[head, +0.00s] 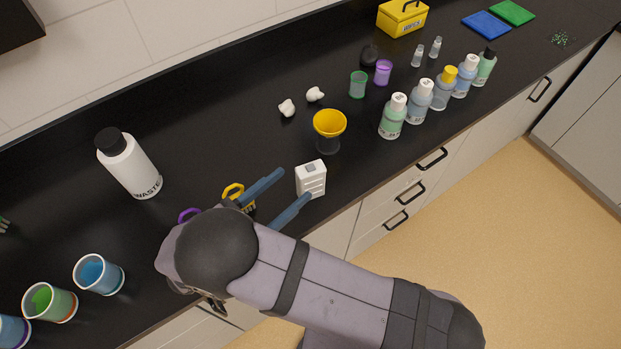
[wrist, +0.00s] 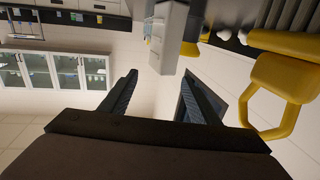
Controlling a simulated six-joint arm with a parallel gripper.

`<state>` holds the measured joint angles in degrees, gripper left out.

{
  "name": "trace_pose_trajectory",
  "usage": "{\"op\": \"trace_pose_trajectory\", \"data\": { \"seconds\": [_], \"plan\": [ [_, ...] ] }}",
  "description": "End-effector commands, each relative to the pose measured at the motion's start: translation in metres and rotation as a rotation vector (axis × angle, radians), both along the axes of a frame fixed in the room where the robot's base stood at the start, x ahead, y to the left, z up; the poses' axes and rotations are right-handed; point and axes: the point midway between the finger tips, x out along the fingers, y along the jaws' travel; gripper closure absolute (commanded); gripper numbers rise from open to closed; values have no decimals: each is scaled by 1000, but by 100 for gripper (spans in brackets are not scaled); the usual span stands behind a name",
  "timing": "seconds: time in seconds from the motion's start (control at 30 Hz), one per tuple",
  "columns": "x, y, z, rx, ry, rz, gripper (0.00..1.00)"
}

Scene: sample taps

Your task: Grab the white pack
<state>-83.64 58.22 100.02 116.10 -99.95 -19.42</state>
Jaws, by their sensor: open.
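The white pack (head: 311,178) is a small upright box with a grey patch on top, standing on the black counter near its front edge. My gripper (head: 296,184) is open, its two blue-grey fingers pointing at the pack from the left. The fingertips are close to the pack's near side, and nothing is held. In the wrist view the pack (wrist: 169,36) shows just beyond the fingertips, roughly between their lines. In that view my gripper (wrist: 158,80) is open and empty. I cannot tell whether a finger touches the pack.
A yellow-handled tool (head: 234,191) is close beside my gripper; its loop shows large in the wrist view (wrist: 278,92). A yellow funnel (head: 329,123) on a dark base stands behind the pack. Several bottles (head: 393,117) line the right. A waste bottle (head: 130,165) stands left.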

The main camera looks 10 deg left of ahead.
Motion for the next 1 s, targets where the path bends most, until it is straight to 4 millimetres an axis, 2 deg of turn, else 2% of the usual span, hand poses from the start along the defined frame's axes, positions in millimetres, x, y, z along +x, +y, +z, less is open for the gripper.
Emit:
{"op": "trace_pose_trajectory", "data": {
  "seconds": [0.4,0.73,0.77,0.9,1.0],
  "plan": [
    [37,-23,1,-2,0,-2,44],
    [42,-27,-2,-1,1,0,44],
    [42,-27,-2,-1,1,0,46],
    [42,-27,-2,-1,1,0,80],
    [41,-26,-2,0,0,0,100]
  ]
}}
